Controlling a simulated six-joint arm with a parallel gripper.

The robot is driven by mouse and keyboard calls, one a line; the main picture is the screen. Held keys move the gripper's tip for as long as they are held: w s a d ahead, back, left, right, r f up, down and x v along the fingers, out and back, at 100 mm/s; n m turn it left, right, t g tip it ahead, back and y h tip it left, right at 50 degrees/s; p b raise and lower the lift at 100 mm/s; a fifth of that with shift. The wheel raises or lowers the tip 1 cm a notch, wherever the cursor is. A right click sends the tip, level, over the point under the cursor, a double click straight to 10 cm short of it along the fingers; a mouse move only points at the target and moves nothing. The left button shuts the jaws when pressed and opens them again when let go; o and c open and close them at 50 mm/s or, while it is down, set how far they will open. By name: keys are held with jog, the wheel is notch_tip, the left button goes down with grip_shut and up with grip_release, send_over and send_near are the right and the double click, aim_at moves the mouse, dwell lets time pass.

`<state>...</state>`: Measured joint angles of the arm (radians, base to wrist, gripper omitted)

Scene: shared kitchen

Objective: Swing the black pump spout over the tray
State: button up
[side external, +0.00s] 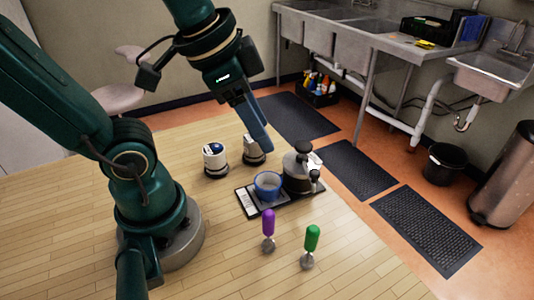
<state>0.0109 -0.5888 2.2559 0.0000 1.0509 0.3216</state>
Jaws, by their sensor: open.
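My gripper (262,143) points down, its dark blue fingers open, in front of or just above a squat silver and dark container (253,157). The fingers hide its upper part, and I cannot tell whether they touch it. A similar white container with a dark blue top (214,157) stands to its left. I cannot clearly make out a black pump spout on either one. The black tray (247,203) lies on the wooden table in front of them, with a pale strip at its left end. A blue cup (267,188) and a glass pot with a dark top (298,172) stand on it.
A purple-handled tool (268,226) and a green-handled tool (311,240) stand in front of the tray. The wooden table (350,260) is clear at the front right. Sinks (345,45), floor mats and a bin (506,175) are beyond the table.

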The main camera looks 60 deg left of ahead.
jog(key=w+d+m+g, duration=0.1)
jog(key=w+m+g, duration=0.25)
jog(key=w, duration=0.25)
jog(key=m+g, duration=0.1)
jog(key=m, duration=0.1)
send_over(315, 172)
notch_tip(315, 172, down, 4)
jog(key=shift+f, duration=2.7)
grip_shut()
